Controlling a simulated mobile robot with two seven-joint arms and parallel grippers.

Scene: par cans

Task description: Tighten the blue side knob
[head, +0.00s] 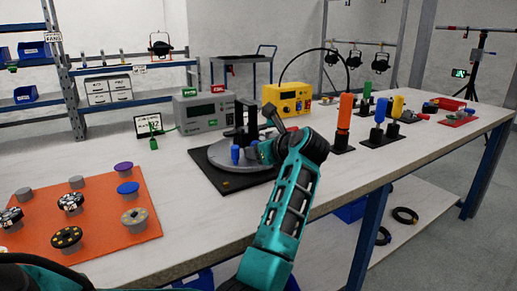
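A dark par can fixture (246,118) stands on a round grey plate (225,171) over a black base mat (222,185) in the middle of the bench. A small blue knob (235,153) shows low on its left side. Another small blue part shows beside it, close to my gripper. My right gripper (262,150) is at the fixture's right side, reaching left. Its fingertips are small and partly hidden by my wrist, so I cannot tell whether they touch or hold anything. My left gripper is out of view; only part of my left arm shows at the bottom left.
An orange mat (100,238) with several knobs and discs lies at the left. A grey box (202,112) and a yellow box (287,98) stand behind the fixture. Upright orange, blue and yellow-handled tools (344,112) stand to the right. The bench front between is clear.

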